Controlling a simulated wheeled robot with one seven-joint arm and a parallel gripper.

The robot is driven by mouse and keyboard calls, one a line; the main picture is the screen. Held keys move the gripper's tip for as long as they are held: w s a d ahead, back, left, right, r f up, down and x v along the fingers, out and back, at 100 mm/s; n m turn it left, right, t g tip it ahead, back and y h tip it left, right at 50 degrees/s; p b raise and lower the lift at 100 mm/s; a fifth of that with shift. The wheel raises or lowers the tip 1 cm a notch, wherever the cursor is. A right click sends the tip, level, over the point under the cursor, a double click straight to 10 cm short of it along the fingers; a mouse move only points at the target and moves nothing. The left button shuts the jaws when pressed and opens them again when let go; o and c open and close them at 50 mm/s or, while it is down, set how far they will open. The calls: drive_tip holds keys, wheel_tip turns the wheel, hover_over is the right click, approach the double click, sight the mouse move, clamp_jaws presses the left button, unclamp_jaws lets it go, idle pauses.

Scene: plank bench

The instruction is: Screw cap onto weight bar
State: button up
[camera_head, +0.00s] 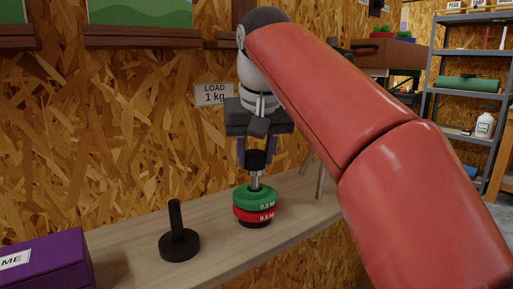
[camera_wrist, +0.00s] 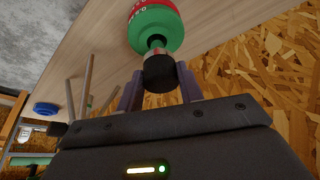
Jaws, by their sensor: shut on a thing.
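My gripper (camera_head: 258,160) is shut on a black cap (camera_head: 256,161), seen close between the two fingers in the wrist view (camera_wrist: 160,74). The cap is at the top of the upright metal weight bar (camera_head: 256,180). I cannot tell whether the cap is threaded on or only rests there. A green 0.5 kg weight (camera_head: 254,198) lies on a red 0.5 kg weight (camera_head: 259,215) around the bar. The green weight also shows just beyond the cap in the wrist view (camera_wrist: 158,32).
A black stand with an upright post (camera_head: 178,243) is left of the weights on the plank bench (camera_head: 222,255). A purple box (camera_head: 45,265) is at the bench's left end. A sign reading LOAD 1 kg (camera_head: 214,94) hangs on the chipboard wall. Thin rods (camera_head: 320,182) stand to the right.

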idle(0.3)
drive_tip(key=shift+a+m+h, duration=0.15)
drive_tip(key=shift+m+h, duration=0.35)
drive_tip(key=shift+m, duration=0.8)
drive_tip(key=o, duration=1.1)
drive_tip(key=shift+o, duration=0.2)
drive_tip(key=shift+r, duration=0.1)
drive_tip(key=v, duration=0.6)
drive_tip(key=s+d+f, duration=0.2)
drive_tip(key=d+f, duration=0.1)
drive_tip(key=d, duration=0.2)
drive_tip(key=s+d+f, duration=0.3)
drive_tip(key=s+f, duration=0.2)
drive_tip(key=f, duration=0.5)
drive_tip(key=s+d+f, duration=0.3)
drive_tip(key=s+f, duration=0.2)
drive_tip(key=f, duration=0.5)
drive_tip(key=s+d+f+t, duration=0.1)
drive_tip(key=s+d+f, duration=0.2)
drive_tip(key=f, duration=0.7)
drive_tip(key=shift+s+n, duration=0.4)
drive_tip(key=shift+s, duration=0.7)
